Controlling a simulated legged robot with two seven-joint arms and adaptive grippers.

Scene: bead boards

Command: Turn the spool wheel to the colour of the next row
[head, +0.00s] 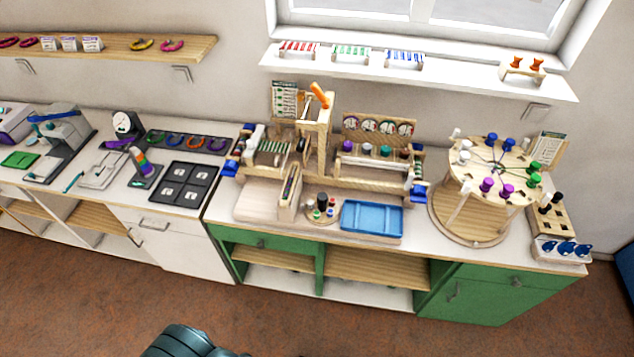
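A small round wooden stand (318,217) with several small spools, among them black, red and pale ones, sits on the white worktop in front of the wooden loom frame (314,135). It looks like the spool wheel. To its right stands a larger round wooden braiding stand (465,191) with white, blue, green and purple pegs around its top. A card with coloured rows (285,98) stands behind the loom; its rows are too small to read. Neither gripper shows in the head view, and nothing touches the small stand.
A blue tray (372,218) lies right of the small stand, and an upright wooden piece (290,192) stands close on its left. Green cabinets (478,296) are below. Brown floor in front is clear.

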